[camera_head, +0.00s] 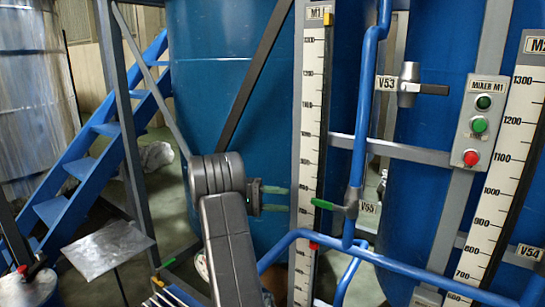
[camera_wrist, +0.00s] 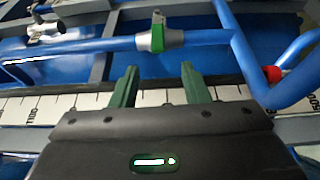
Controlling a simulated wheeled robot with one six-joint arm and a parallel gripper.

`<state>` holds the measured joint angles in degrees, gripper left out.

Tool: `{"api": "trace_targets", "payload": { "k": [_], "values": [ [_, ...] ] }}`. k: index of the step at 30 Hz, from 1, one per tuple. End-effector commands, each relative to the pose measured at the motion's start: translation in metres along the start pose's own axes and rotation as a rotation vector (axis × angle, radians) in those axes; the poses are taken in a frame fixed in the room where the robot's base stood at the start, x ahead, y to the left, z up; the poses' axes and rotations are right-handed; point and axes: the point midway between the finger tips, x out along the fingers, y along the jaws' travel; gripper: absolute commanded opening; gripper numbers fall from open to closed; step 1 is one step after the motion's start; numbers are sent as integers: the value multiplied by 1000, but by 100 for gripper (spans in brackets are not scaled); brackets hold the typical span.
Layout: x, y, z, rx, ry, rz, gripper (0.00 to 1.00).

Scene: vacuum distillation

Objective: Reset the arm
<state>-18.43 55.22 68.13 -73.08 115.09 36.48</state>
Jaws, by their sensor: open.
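My gripper (camera_head: 277,199) shows in the head view with its green fingers in front of the M1 scale, a little left of valve V55. In the wrist view my gripper (camera_wrist: 160,90) has its two green fingers spread apart, with nothing between them. Valve V55 (camera_head: 350,204) has a green handle that points left toward the fingertips. In the wrist view the valve (camera_wrist: 157,40) sits on a blue pipe beyond the fingertips, apart from them.
The white M1 scale (camera_head: 312,110) stands behind my gripper. Blue pipes (camera_head: 362,110) run beside and below it. Valve V53 (camera_head: 408,86) and the mixer M1 button panel (camera_head: 481,125) are at the right. Blue stairs (camera_head: 85,165) stand at the left.

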Motion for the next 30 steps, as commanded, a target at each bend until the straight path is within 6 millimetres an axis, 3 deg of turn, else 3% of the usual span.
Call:
{"api": "trace_targets", "payload": {
  "k": [14, 16, 30],
  "values": [
    [20, -4, 1, 2, -1, 0, 42],
    [33, 3, 2, 0, -6, 2, 42],
    [127, 4, 2, 2, -3, 1, 42]
  ]
}}
